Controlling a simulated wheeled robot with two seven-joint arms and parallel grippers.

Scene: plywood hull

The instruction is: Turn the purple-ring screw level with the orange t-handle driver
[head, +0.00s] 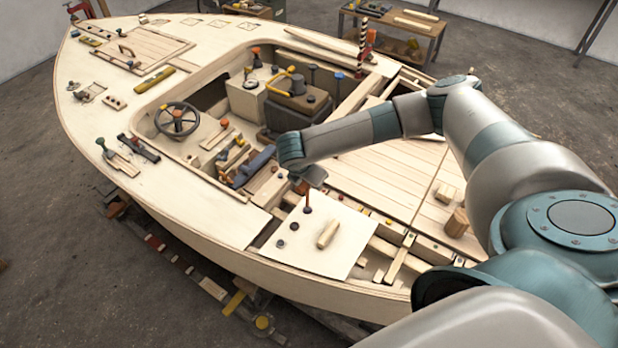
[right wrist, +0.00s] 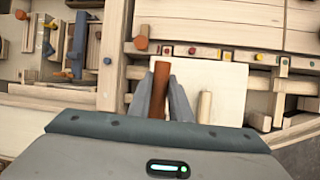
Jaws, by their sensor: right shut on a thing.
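My right gripper (head: 304,184) is above the far left part of the pale panel (head: 335,255). In the right wrist view, my right gripper (right wrist: 161,95) is shut on the orange t-handle driver (right wrist: 160,85), whose handle shows between the two fingers. In the head view the driver (head: 308,197) points down from the gripper, its lower end at or just above a dark screw head (head: 307,210). Two more dark screw heads (head: 294,226) (head: 281,243) sit in a row on the panel. I cannot make out a purple ring on any of them. My left gripper is not in view.
A loose wooden peg (head: 327,234) lies on the panel, right of the screws. A slotted frame with small coloured plugs (head: 395,240) runs along the panel's far right side. A blue tool (head: 254,165) and other tools lie left of my gripper.

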